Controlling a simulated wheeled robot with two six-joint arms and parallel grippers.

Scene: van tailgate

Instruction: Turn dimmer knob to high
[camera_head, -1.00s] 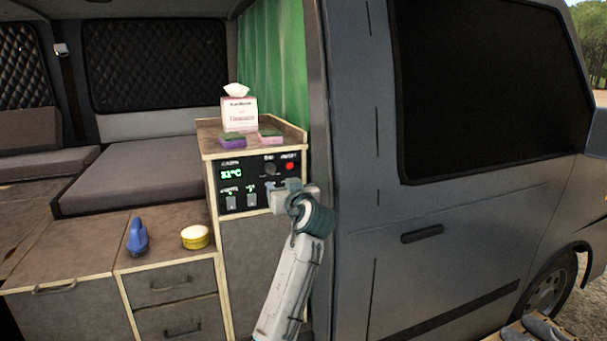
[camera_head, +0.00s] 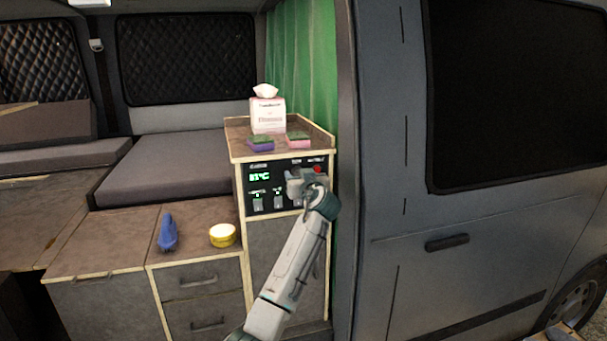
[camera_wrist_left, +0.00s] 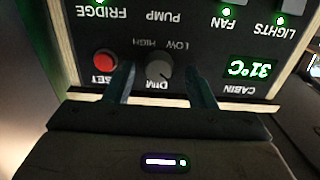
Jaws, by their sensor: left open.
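The dimmer knob (camera_wrist_left: 158,73) is a dark round knob marked DIM on the black control panel (camera_wrist_left: 215,45). The wrist view shows the panel upside down, with LOW and HIGH printed beside the knob. I cannot clearly tell where its pointer stands. My left gripper (camera_wrist_left: 159,70) is open, with one finger on each side of the knob. I see gaps beside the knob, so it is not clamped. In the head view my left gripper (camera_head: 296,184) is in front of the panel and largely hides the knob. My right gripper is not in view.
A red button (camera_wrist_left: 104,62) is close beside one finger. Rocker switches (camera_head: 258,204) are lower on the panel, near a green temperature display (camera_head: 259,176). The van's side (camera_head: 385,150) is at right.

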